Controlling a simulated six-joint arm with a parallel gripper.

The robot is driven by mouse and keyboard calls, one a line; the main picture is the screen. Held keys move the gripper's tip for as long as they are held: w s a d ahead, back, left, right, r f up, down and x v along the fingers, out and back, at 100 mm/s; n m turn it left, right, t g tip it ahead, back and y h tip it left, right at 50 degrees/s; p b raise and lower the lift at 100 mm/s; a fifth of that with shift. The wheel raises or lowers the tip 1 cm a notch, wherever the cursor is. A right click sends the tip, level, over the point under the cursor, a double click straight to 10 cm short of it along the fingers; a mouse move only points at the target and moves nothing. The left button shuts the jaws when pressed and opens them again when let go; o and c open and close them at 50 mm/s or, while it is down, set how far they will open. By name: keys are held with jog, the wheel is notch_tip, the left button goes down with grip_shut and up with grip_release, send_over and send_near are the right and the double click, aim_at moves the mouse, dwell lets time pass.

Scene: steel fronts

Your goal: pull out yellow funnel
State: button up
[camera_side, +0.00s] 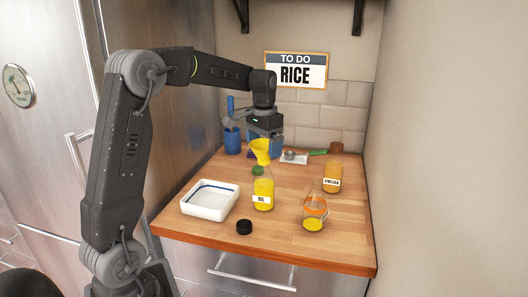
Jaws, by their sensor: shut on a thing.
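The yellow funnel (261,150) is at the middle of the counter, upright, with its wide cone up. My gripper (262,138) points down from above and is shut on the funnel's upper rim; its fingertips are small and partly hidden. The oil bottle (263,188), clear with yellow oil, a white label and green near its neck, stands directly below the funnel. The funnel's spout meets the bottle's top in the picture; I cannot tell whether the tip is inside the neck or just above it.
A white tray (189,207) stands left of the bottle and a black cap (244,227) lies in front. A glass jug (314,223) with yellow liquid and a vinegar bottle (332,181) stand right. A blue utensil cup (232,141) and a green-handled tool (317,152) are behind.

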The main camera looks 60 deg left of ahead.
jog(key=shift+c, duration=0.5)
jog(key=shift+r, duration=0.7)
jog(key=shift+r, duration=2.05)
